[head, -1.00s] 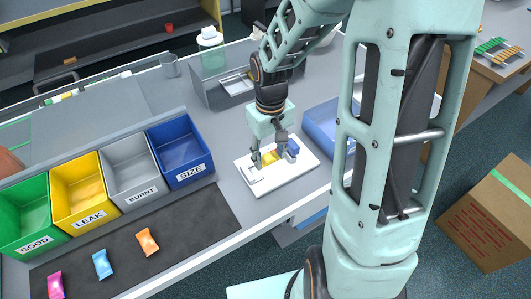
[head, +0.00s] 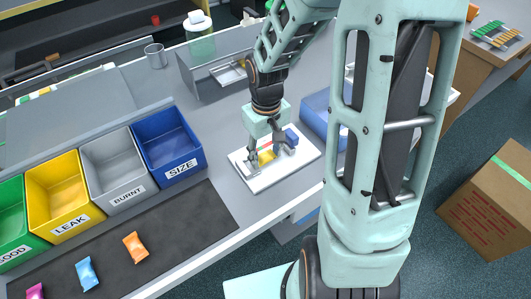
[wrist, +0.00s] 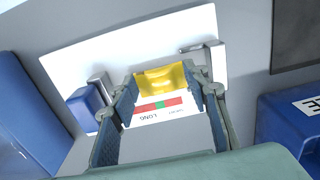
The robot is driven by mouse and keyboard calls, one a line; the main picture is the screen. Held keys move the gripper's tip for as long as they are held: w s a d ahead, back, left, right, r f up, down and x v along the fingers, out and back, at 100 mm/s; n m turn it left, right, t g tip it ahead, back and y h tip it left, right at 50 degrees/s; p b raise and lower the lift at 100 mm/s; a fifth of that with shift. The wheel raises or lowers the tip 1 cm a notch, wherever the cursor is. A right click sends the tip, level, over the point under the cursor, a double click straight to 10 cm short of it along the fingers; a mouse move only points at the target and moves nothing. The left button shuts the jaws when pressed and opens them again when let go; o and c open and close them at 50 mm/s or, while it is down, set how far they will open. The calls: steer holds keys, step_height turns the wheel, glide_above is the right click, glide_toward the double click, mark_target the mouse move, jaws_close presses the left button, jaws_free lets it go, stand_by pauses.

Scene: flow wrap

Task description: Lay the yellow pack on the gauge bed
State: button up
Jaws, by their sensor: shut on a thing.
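The yellow pack (head: 266,156) is between the fingertips of my gripper (head: 269,154), over the white gauge bed (head: 251,184). In the wrist view my gripper (wrist: 162,84) is shut on the sides of the yellow pack (wrist: 162,80). The gauge bed (wrist: 95,58) shows behind and around it, with a red and green scale (wrist: 158,104) just on the near side of the pack. A blue block (wrist: 86,104) and a grey metal block (wrist: 203,53) flank the fingers. I cannot tell whether the pack touches the bed.
Green, yellow (head: 64,201), grey (head: 117,177) and blue (head: 170,150) bins stand left of the bed. Pink, blue and orange packs (head: 135,247) lie on the dark belt (head: 190,226) in front. A blue tray (head: 316,124) is close behind the bed's right side.

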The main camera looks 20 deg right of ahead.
mark_target(266, 156)
steer(key=o, duration=0.9)
steer(key=shift+f, duration=0.1)
steer(key=shift+c, duration=0.2)
step_height(266, 156, up, 12)
steer(key=p, duration=0.2)
steer(key=shift+r, duration=0.2)
steer(key=shift+w, duration=0.1)
